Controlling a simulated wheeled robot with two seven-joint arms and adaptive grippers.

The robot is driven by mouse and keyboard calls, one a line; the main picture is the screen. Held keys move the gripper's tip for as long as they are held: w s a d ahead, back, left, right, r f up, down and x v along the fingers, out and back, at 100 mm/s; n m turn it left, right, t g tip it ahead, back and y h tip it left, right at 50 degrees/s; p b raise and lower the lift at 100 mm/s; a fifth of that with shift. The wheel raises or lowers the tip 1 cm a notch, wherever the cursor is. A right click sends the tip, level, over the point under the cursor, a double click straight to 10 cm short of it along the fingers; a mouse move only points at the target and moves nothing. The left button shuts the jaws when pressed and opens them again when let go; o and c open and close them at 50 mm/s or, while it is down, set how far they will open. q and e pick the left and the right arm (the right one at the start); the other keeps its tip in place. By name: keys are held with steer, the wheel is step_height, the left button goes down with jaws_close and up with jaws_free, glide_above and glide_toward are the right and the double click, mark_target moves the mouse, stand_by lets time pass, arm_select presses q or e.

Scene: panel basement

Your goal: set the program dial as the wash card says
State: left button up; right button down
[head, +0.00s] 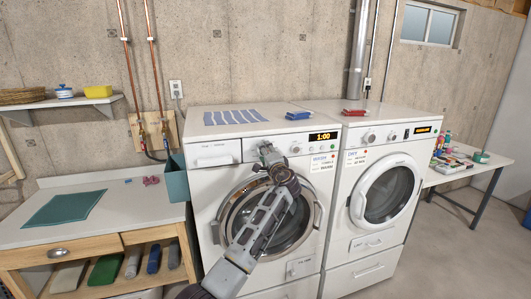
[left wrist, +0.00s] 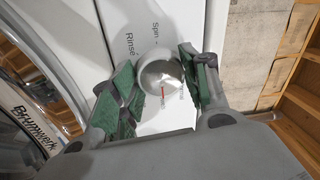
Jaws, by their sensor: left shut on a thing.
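The washer (head: 214,180) is the left of two white machines, its display (head: 323,136) reading 1:00. The wash card (head: 321,163) is on its front at the upper right; its smaller lines are too small to read surely. My left gripper (head: 267,149) is at the washer's control panel, hiding the dial in the head view. In the left wrist view the round silver program dial (left wrist: 158,72) sits between the green-padded fingers of my left gripper (left wrist: 160,80), which are shut on it. Its red mark points toward the picture's bottom; "Spin" and "Rinse" are printed beside it. My right gripper is not in view.
The dryer (head: 343,205) stands close on the right, with its own card (head: 356,157). Folded blue cloths (head: 299,115) and red cloths (head: 355,112) lie on top of the machines. A wooden workbench (head: 95,247) stands left, and a side table (head: 445,179) right.

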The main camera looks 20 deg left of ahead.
arm_select(q)
steer(key=o, duration=1)
steer(key=shift+d, duration=0.1)
steer(key=shift+v, duration=6)
